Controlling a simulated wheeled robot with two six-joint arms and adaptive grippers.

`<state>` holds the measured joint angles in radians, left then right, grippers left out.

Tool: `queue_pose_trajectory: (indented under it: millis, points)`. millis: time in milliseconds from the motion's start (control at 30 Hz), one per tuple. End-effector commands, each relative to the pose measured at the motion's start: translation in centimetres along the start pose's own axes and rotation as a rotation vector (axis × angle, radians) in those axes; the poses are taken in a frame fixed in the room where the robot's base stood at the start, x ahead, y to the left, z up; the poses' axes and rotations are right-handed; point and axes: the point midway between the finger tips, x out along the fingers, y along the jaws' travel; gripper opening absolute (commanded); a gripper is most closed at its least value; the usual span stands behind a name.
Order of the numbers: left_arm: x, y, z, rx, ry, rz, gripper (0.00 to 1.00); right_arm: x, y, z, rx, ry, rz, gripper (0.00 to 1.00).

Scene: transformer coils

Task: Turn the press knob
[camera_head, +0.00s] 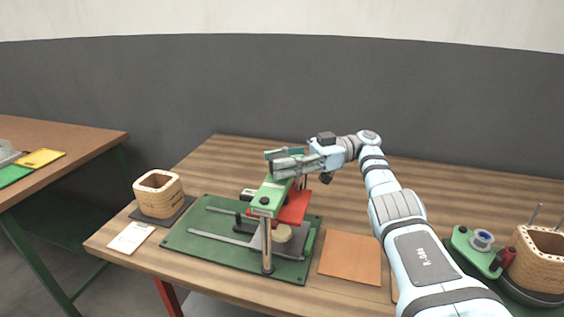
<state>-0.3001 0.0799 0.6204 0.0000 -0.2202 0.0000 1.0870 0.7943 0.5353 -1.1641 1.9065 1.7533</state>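The press stands on a green base plate (190,243) on the wooden table. It has a green head (268,197), a red part (293,208) behind the head and a metal post (267,250) in front. A beige round piece (283,233) sits low on the press beside the post. My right gripper (274,162) is at the top of the press, pointing left, just above the green head. I cannot make out the press knob clearly; the gripper covers part of the press top. Whether its fingers are shut is unclear. My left gripper is not in view.
A beige coil former (158,197) stands on a dark pad at the left, with a white card (131,237) in front. An orange-brown sheet (350,258) lies right of the press. A green fixture (476,250) and another coil former (540,262) stand far right.

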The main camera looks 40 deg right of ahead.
Motion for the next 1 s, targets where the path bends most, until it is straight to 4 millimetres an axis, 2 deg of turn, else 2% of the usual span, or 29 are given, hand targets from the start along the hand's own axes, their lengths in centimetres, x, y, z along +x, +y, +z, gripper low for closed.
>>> queue_pose_trajectory:
  millis: [33, 100, 367, 467, 567, 800, 900, 1000]
  points:
    - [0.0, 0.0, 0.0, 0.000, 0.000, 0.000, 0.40, 0.0, 0.0, -0.1, -0.001, 0.000, 0.000, 0.53]
    - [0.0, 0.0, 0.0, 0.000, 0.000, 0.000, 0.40, 0.0, 0.0, 0.0, -0.001, 0.000, 0.000, 0.62]
    - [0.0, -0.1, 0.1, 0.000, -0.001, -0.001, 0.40, -0.1, -0.1, 0.0, 0.000, -0.002, 0.000, 0.62]
    - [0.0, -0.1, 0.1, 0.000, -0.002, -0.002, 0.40, -0.1, 0.0, -0.6, -0.001, -0.002, 0.000, 0.62]
    - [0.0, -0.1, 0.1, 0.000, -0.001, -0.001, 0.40, -0.1, -0.1, -2.4, -0.005, -0.002, -0.001, 0.62]
    - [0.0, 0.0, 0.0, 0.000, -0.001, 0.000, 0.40, 0.0, 0.0, -8.4, -0.004, 0.001, 0.000, 0.62]
    - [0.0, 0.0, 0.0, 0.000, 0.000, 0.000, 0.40, 0.0, 0.0, -9.7, -0.001, 0.000, -0.001, 0.62]
    - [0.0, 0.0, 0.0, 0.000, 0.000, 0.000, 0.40, 0.0, 0.0, -10.0, 0.001, -0.001, -0.001, 0.62]
